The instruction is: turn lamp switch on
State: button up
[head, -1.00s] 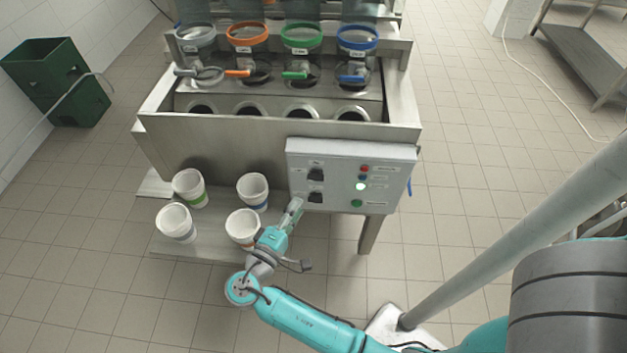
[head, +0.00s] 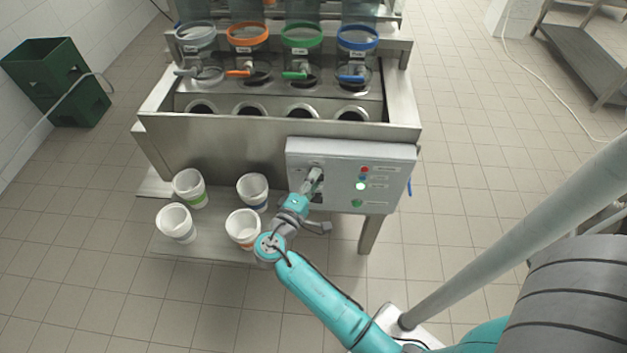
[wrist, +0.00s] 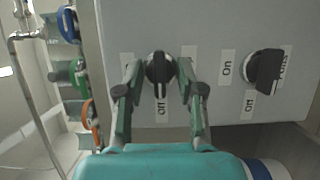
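A grey control panel (head: 340,150) carries two black rotary switches. My gripper (wrist: 160,68) is at the upper one in the head view, where my fingers partly hide it. The fingers are open, one on each side, with a visible gap to the knob. Labels beside it are partly hidden behind the fingers. I cannot read which switch is named lamp. The other switch (wrist: 263,72) is to the right in the wrist view, with "On" (wrist: 226,63) and "Off" labels.
Several white cups (head: 177,223) stand on a low shelf left of my arm. Dispensers with coloured rims (head: 302,36) stand above the steel trough.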

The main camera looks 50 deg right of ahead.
grip_shut()
jog(key=shift+m, duration=0.4)
jog(key=shift+s+d+r+m+t+y, duration=0.1)
jog(key=shift+m+t+y, duration=0.4)
jog(key=shift+m+y, duration=1.1)
jog(key=shift+s+r+m+t+y, duration=0.1)
jog(key=shift+m+t+y, duration=0.45)
jog(key=shift+m, duration=2.05)
jog(key=shift+s+d+m+t+y, duration=0.1)
jog(key=shift+m+t+y, duration=0.35)
jog(key=shift+m+y, duration=1.2)
jog(key=shift+m+h, duration=0.4)
jog(key=shift+m, duration=0.25)
